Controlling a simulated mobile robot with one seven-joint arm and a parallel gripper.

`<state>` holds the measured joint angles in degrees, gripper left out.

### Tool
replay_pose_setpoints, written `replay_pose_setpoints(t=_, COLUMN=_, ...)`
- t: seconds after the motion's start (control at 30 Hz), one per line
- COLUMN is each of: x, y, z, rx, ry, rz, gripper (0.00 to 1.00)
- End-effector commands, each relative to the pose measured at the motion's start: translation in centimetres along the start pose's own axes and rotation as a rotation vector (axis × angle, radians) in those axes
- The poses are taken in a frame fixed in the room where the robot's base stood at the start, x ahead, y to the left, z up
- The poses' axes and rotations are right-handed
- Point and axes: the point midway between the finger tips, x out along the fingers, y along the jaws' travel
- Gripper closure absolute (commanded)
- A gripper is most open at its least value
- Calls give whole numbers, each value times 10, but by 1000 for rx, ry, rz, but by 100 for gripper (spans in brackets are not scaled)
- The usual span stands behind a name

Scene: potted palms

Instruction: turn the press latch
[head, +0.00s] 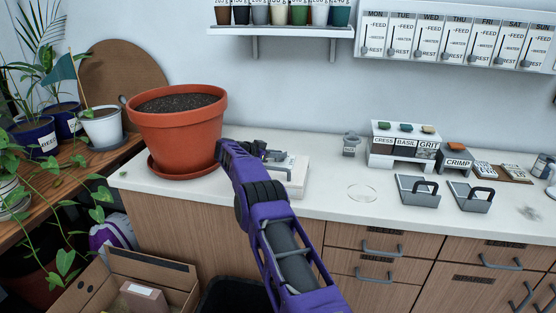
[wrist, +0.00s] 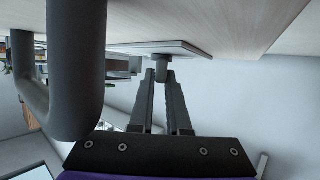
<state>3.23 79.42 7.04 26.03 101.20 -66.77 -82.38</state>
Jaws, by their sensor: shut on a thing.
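My gripper (wrist: 161,78) is shut on a small dark knob (wrist: 161,65), which looks like the press latch. In the wrist view the knob stands out from a thin pale plate (wrist: 180,47), and its end lies between the two fingertips. In the head view my gripper (head: 266,152) is at a white block-like thing (head: 298,174) on the counter, probably the press. My purple arm and gripper cover part of it and hide the latch there. The angle of the latch cannot be told.
A large terracotta pot (head: 177,135) stands close to the left of my gripper. A thick dark bar (wrist: 78,70) bends close to the left finger in the wrist view. A glass-like disc (head: 362,193) and grey scoops (head: 418,190) lie to the right on the white counter.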

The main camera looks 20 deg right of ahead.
Motion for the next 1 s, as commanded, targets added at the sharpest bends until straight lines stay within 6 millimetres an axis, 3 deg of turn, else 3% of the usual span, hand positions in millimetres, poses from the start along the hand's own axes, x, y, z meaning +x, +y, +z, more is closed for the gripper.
replay_pose_setpoints(t=0.7, x=0, y=0, z=0, rx=7, ry=1, rz=19, gripper=100)
replay_pose_setpoints(t=0.73, x=0, y=0, z=-1, rx=7, ry=1, rz=19, gripper=83)
replay_pose_setpoints(t=0.87, x=0, y=0, z=-1, rx=7, ry=1, rz=19, gripper=60)
replay_pose_setpoints(t=0.9, x=0, y=0, z=-1, rx=7, ry=1, rz=18, gripper=55)
replay_pose_setpoints(t=1.0, x=0, y=0, z=0, rx=7, ry=1, rz=18, gripper=55)
